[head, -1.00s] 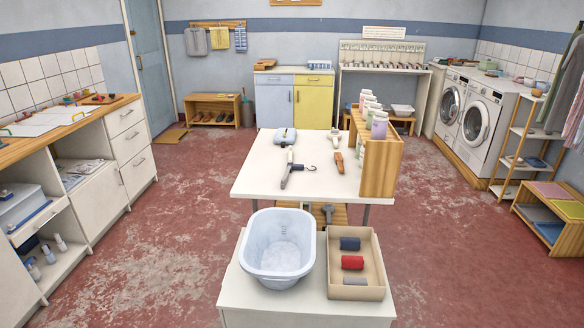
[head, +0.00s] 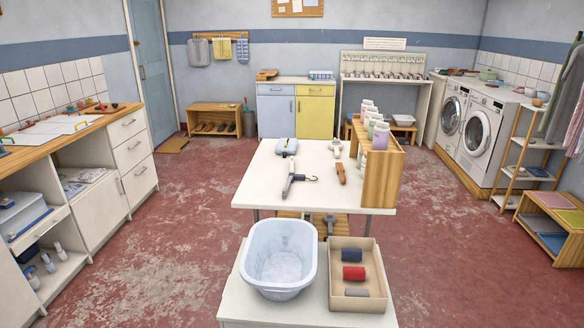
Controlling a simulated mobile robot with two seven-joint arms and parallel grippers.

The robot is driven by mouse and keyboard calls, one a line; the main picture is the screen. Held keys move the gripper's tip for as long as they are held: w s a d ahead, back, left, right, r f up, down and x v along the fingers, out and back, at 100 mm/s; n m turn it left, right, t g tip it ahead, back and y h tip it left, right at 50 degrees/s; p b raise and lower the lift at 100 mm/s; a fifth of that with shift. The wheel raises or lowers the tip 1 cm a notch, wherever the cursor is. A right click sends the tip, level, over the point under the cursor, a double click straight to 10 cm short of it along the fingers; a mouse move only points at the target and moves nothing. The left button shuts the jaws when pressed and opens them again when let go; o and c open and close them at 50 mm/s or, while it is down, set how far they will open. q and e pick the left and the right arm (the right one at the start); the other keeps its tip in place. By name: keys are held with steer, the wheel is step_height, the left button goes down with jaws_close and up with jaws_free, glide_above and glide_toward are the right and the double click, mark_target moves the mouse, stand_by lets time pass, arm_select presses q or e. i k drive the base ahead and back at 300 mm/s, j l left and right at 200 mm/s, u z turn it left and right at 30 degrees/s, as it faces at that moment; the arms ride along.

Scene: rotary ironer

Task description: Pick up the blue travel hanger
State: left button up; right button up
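I cannot make out a clearly blue travel hanger. On the white table (head: 262,190), a grey folded piece with a dark hook (head: 294,181) lies near the middle; its hook points right. A small pale-blue flat device (head: 287,146) sits behind it, and a brown wooden-looking piece (head: 341,174) lies to its right. In the shallow cardboard-coloured box (head: 358,305) lie a dark blue roll (head: 351,255), a red roll (head: 353,273) and a grey roll (head: 356,292). Neither of my grippers is in view.
A pale blue basin (head: 279,266) stands beside the box on the near white cabinet. A wooden rack with bottles (head: 377,172) borders the table's right side. Counters (head: 95,210) line the left, washing machines (head: 475,130) the right. Red floor is open on both sides.

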mark_target(294, 177)
steer(key=i+j+u, duration=0.5)
steer(key=u, duration=0.2)
steer(key=i+j+u, duration=0.15)
steer(key=j+u, duration=0.2)
steer(key=i+j+u, duration=0.15)
steer(key=u, duration=0.2)
steer(key=i+j+u, duration=0.25)
steer(key=i+u, duration=0.5)
steer(key=i, duration=0.3)
steer(key=i+z, duration=0.25)
steer(key=z, duration=0.15)
steer(key=i+z, duration=0.4)
steer(key=i+j+z, duration=0.15)
steer(key=z, duration=0.25)
steer(key=i+z, duration=0.2)
steer(key=z, duration=0.25)
steer(key=i+z, duration=0.25)
steer(key=z, duration=0.2)
steer(key=i+j+z, duration=0.1)
steer(key=z, duration=0.3)
steer(key=i+j+z, duration=0.15)
steer(key=z, duration=0.2)
steer(key=i+j+z, duration=0.2)
steer(key=z, duration=0.15)
steer(key=i+j+z, duration=0.5)
steer(key=j+z, duration=0.15)
steer(key=i+j+z, duration=0.1)
steer(key=j+z, duration=0.15)
steer(key=j, duration=0.2)
